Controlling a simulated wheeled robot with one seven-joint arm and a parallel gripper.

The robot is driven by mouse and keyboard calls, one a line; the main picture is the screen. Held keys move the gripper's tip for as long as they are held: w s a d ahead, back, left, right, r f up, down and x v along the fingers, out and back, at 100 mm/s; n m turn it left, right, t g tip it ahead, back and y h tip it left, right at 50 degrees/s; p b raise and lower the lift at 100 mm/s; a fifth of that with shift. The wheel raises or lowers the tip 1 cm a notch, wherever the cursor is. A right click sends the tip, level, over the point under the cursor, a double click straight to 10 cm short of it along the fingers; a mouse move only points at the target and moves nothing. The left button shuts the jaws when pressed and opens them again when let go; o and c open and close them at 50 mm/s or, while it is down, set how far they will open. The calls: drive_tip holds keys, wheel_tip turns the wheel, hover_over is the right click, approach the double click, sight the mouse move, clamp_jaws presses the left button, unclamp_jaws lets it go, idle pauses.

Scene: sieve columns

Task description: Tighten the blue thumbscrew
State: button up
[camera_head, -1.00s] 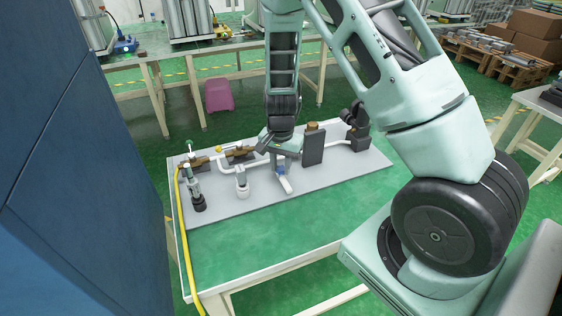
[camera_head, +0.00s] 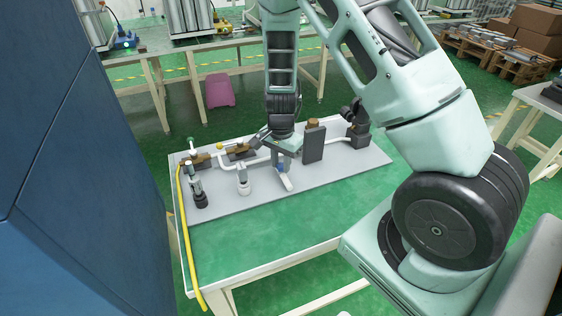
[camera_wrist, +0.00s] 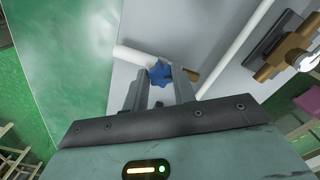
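The blue thumbscrew (camera_wrist: 160,74) shows in the wrist view as a lobed knob between the tips of my gripper's two fingers. My gripper (camera_wrist: 160,88) points at it, with one finger on each side. The fingers look close to the knob, but I cannot tell whether both touch it. In the head view the thumbscrew (camera_head: 281,164) is a small blue patch just below my gripper (camera_head: 283,150), on a white pipe fitting (camera_head: 286,182). My gripper covers part of it there.
A grey board (camera_head: 235,206) on the green table (camera_head: 260,235) carries brass valves (camera_head: 240,151), white pipes, a small white fitting (camera_head: 243,187) and a dark upright block (camera_head: 314,146). A yellow hose (camera_head: 187,240) hangs at the left. A blue panel (camera_head: 70,150) stands at far left.

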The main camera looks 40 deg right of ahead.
sight(281, 166)
drive_tip(key=o, duration=0.4)
drive_tip(key=shift+r, duration=0.1)
wheel_tip(281, 166, up, 17)
drive_tip(key=shift+r, duration=0.15)
idle(0.6)
